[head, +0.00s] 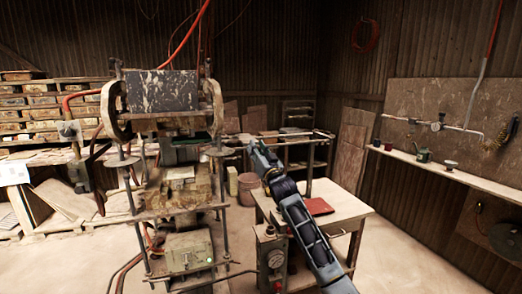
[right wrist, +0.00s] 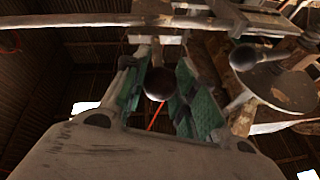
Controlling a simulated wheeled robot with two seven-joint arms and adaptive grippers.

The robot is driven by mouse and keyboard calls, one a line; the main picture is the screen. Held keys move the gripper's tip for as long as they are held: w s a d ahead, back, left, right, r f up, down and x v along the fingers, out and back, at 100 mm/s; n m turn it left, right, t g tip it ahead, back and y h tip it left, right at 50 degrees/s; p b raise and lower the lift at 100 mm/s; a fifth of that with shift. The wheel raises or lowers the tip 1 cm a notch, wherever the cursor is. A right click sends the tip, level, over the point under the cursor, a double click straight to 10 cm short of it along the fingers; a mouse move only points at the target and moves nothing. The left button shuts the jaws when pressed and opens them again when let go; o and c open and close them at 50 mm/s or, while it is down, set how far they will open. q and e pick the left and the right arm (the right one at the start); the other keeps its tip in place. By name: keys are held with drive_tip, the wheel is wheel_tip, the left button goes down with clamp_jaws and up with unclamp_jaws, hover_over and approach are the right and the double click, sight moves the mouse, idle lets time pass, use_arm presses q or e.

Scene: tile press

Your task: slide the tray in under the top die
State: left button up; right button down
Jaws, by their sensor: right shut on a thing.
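The tile press (head: 160,90) stands left of centre. Under its upper block is a dark, greenish piece (head: 185,155) that looks like the top die. Below it is a rusty block with a pale flat piece (head: 180,172) on top; I cannot tell surely which part is the tray. My right gripper (head: 246,144) is at the press's right side, level with the gap under the upper block. In the right wrist view its green-padded fingers (right wrist: 158,95) are shut around a dark round knob (right wrist: 158,84). What the knob joins is hidden. My left gripper is not in view.
A second dark knob (right wrist: 243,57) shows beside a round plate (right wrist: 290,88). Upright rods flank the press. A wooden table (head: 345,216) with a red item (head: 318,206) stands behind my right arm. The floor (head: 410,265) at right is clear.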

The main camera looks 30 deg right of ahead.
drive_tip(key=a, duration=0.2)
drive_tip(key=shift+w+a+f, duration=0.1)
drive_tip(key=shift+w+a, duration=0.25)
drive_tip(key=shift+a, duration=0.05)
drive_tip(key=c, duration=1.1)
unclamp_jaws()
drive_tip(key=shift+s, duration=0.15)
drive_tip(key=v, duration=1.1)
drive_tip(key=shift+s+f, duration=0.15)
drive_tip(key=shift+s, duration=0.2)
